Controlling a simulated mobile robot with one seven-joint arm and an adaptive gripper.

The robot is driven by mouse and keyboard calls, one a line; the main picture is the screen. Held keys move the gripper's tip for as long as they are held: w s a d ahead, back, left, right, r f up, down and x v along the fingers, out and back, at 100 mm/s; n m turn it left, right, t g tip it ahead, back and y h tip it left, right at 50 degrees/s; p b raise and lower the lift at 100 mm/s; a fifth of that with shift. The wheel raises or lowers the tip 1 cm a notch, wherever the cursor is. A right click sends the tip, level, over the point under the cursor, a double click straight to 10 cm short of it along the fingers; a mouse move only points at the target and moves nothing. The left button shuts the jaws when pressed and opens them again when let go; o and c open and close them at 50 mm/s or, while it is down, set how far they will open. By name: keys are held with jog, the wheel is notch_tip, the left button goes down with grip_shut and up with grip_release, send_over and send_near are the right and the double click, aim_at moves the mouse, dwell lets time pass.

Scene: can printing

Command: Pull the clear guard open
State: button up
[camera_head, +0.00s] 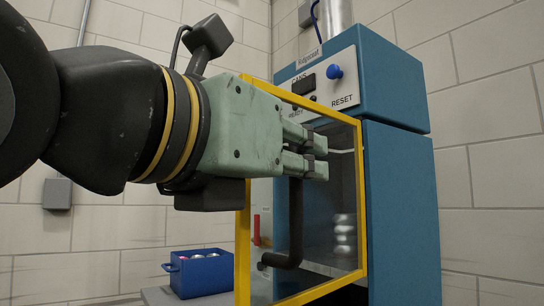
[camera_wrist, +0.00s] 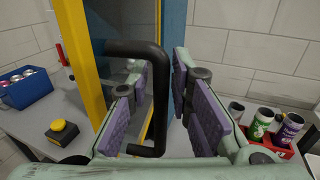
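The clear guard is a see-through pane in a yellow frame (camera_head: 363,190) on the front of the blue machine (camera_head: 405,200); it also shows in the wrist view (camera_wrist: 92,70). Its black bent handle (camera_head: 296,215) stands out from the pane. My gripper (camera_head: 322,157) is at the handle's upper part in the head view. In the wrist view my gripper (camera_wrist: 158,95) is open, with the handle's upright bar (camera_wrist: 160,105) between its purple pads and gaps on both sides. The frame's left side seems to stand out from the machine; I cannot tell how far.
A blue bin (camera_head: 200,275) with cans stands left of the machine, also in the wrist view (camera_wrist: 25,90). A yellow button (camera_wrist: 62,130) sits on the table nearby. A red holder (camera_wrist: 262,140) with cans stands at the right. Silver cans (camera_head: 344,235) show behind the pane.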

jog(key=v, duration=1.2)
dwell(0.5)
